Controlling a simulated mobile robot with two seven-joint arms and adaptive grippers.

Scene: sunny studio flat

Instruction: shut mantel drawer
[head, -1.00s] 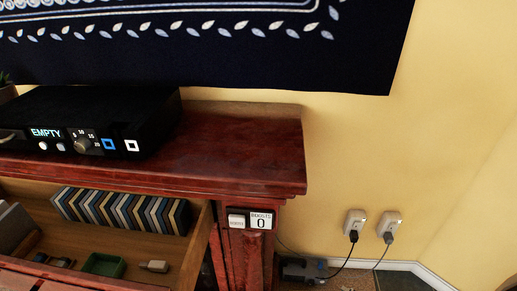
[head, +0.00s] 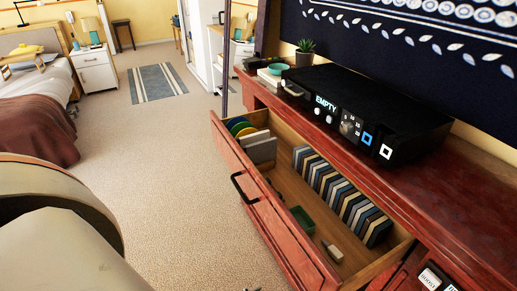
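The mantel drawer (head: 262,212) is pulled open from the red wooden mantel (head: 462,205). Its front faces left and carries a dark bar handle (head: 243,188). Inside are a row of upright cases (head: 340,195), grey cases (head: 259,148), coloured discs (head: 240,127), a green tray (head: 302,220) and a small light item (head: 332,251). Part of my own body fills the lower left. Neither gripper shows in the head view, so nothing is seen touching the drawer.
A black player reading EMPTY (head: 365,105) sits on the mantel top, with a potted plant (head: 305,52) behind it. Carpet (head: 175,150) lies clear left of the drawer. A bed (head: 35,100), a white nightstand (head: 95,70) and a striped rug (head: 158,82) are farther off.

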